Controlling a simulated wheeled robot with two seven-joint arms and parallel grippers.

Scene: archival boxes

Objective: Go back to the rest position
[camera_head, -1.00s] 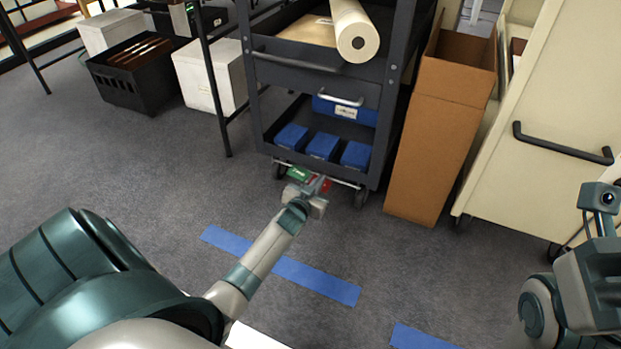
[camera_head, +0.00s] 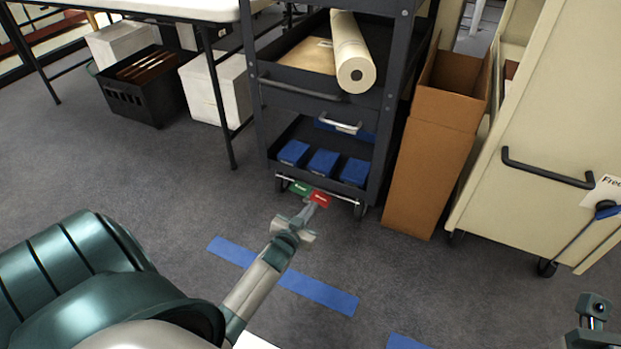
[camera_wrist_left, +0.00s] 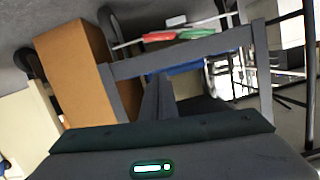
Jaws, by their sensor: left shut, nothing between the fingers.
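My left gripper (camera_head: 309,213) is in front of the dark cart, low over the floor. It is shut and holds nothing. Its wrist housing fills the bottom of the left wrist view. A red tag (camera_head: 320,197) and a green tag (camera_head: 301,188) are at the cart's lower front bar, just beyond the fingertips in the head view. The tags also show at the top of the left wrist view, red (camera_wrist_left: 160,37) and green (camera_wrist_left: 197,33). Part of my right arm shows at the lower right edge; its fingers are not visible.
The dark cart (camera_head: 300,92) carries a paper roll (camera_head: 355,66) and several blue boxes (camera_head: 323,162). A tall cardboard box (camera_head: 427,165) and a cream cabinet (camera_head: 545,120) stand to its right. Blue tape (camera_head: 320,293) marks the open carpet in front.

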